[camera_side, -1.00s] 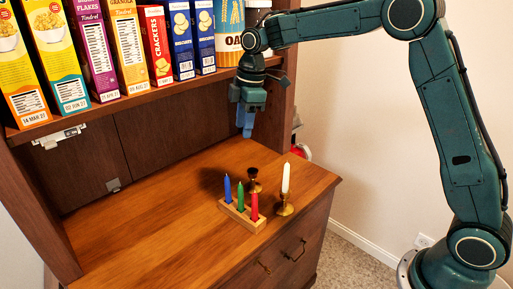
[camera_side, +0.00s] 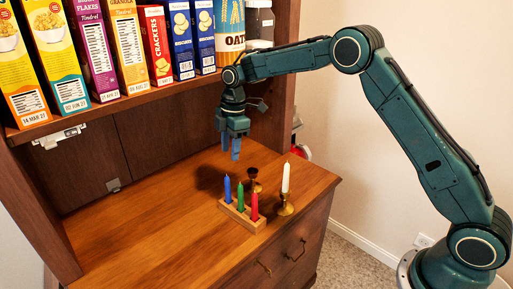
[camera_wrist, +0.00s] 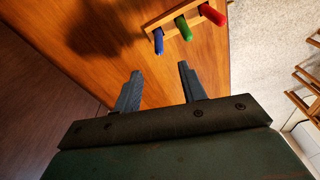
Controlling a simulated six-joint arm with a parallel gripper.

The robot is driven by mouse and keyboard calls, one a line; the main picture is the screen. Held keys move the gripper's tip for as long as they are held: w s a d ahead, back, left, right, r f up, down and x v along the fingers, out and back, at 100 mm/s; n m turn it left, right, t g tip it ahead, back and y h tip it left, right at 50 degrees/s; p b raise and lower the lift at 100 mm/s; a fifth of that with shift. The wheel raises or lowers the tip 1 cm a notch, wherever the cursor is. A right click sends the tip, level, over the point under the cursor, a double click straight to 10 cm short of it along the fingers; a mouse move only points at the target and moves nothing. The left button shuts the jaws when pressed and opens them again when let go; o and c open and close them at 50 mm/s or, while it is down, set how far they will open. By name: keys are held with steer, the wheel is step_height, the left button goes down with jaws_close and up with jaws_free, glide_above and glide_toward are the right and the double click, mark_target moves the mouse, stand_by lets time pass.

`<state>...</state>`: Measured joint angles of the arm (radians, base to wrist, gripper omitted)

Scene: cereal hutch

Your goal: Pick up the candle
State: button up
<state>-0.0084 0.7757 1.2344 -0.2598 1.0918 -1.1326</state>
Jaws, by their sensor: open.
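A white candle (camera_side: 286,178) stands upright in a brass holder (camera_side: 285,207) near the right end of the counter. Blue (camera_side: 227,189), green (camera_side: 240,196) and red (camera_side: 254,206) candles stand in a wooden block (camera_side: 236,214) to its left. In the wrist view the blue candle (camera_wrist: 158,42), green candle (camera_wrist: 184,30) and red candle (camera_wrist: 212,15) show at the top, beyond the fingertips; the white candle is not in that view. My gripper (camera_side: 231,152) points down, open and empty, above and behind the candles. Its two fingers (camera_wrist: 159,70) are apart in the wrist view.
A shelf (camera_side: 150,101) with cereal, cracker and oat boxes runs above the counter, close to my wrist. The counter's left part (camera_side: 150,240) is clear.

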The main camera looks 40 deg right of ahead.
mark_target(227, 180)
steer(key=f, duration=0.6)
steer(key=shift+w+a+f, duration=0.1)
steer(key=shift+a+f, duration=0.1)
steer(key=shift+a, duration=0.2)
steer(key=shift+w+a+f, duration=0.1)
steer(key=shift+a+f, duration=0.1)
steer(key=shift+f, duration=1.1)
steer(key=shift+w+a+f, duration=0.1)
steer(key=shift+a+f, duration=0.1)
steer(key=shift+f, duration=1.05)
jaws_close()
